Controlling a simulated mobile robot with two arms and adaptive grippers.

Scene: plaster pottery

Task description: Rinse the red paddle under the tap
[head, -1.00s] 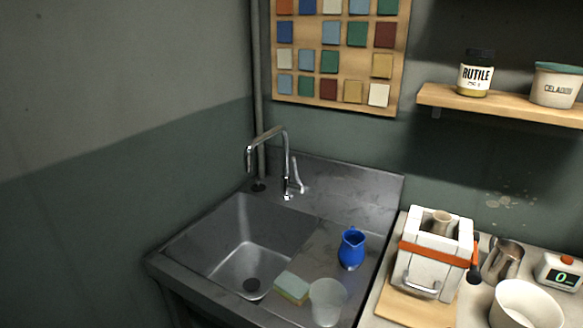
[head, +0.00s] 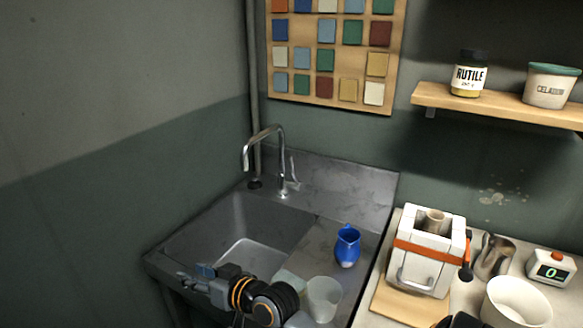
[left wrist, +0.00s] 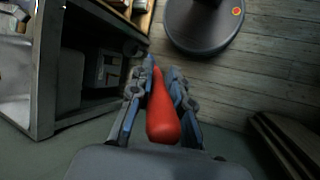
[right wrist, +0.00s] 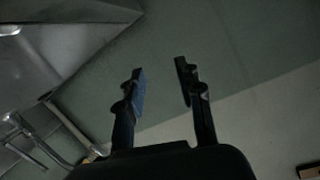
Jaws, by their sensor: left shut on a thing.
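The red paddle (left wrist: 163,120) shows in the left wrist view as a rounded red shape between the fingers of my left gripper (left wrist: 161,68), which is shut on it. Neither shows in the head view. The chrome tap (head: 264,140) rises behind the sink basin (head: 225,225), its spout curving down over the basin; no water stream is visible. My right gripper (head: 195,281) is over the front edge of the sink in the head view. In the right wrist view (right wrist: 161,68) its fingers are apart and empty, with the tap (right wrist: 35,140) at the lower left.
A blue jug (head: 347,246) and a translucent cup (head: 323,299) stand on the drainboard. A strapped white mould (head: 430,250), a metal pitcher (head: 493,256) and a white bowl (head: 516,302) crowd the right counter.

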